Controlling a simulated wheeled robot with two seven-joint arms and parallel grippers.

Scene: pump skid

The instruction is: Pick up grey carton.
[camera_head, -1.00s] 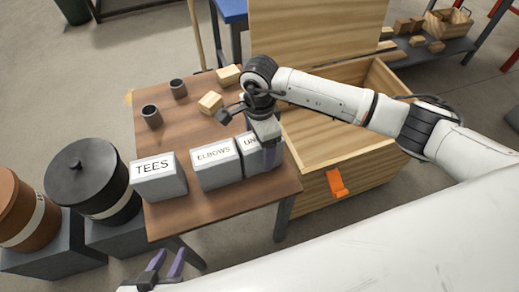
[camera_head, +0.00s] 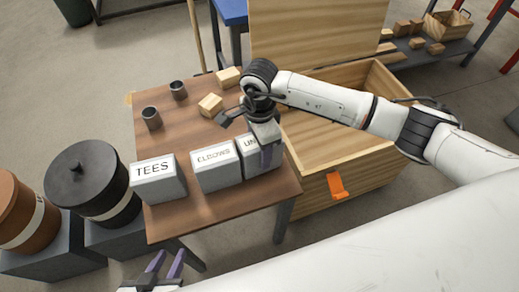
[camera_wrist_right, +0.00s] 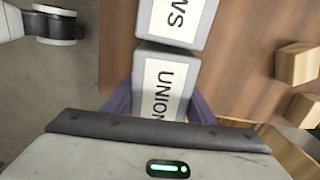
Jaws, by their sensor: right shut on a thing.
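Three grey cartons with white labels stand in a row on the brown table (camera_head: 190,215). They are the TEES carton (camera_head: 158,182), the ELBOWS carton (camera_head: 218,178) and the UNIONS carton (camera_head: 258,163), whose label is partly covered by my right gripper in the head view. My right gripper (camera_head: 268,157) is shut on the UNIONS carton, with its purple fingers on either side of it in the right wrist view (camera_wrist_right: 160,100). The ELBOWS carton (camera_wrist_right: 178,20) lies close beyond it there. My left gripper (camera_head: 166,265) is open and empty at the bottom, apart from the table.
Two grey cups (camera_head: 151,118) and wooden blocks (camera_head: 210,105) sit farther back on the table. An open wooden crate (camera_head: 350,165) with an orange latch stands directly right of it. Black (camera_head: 93,180) and brown (camera_head: 25,210) drums stand left.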

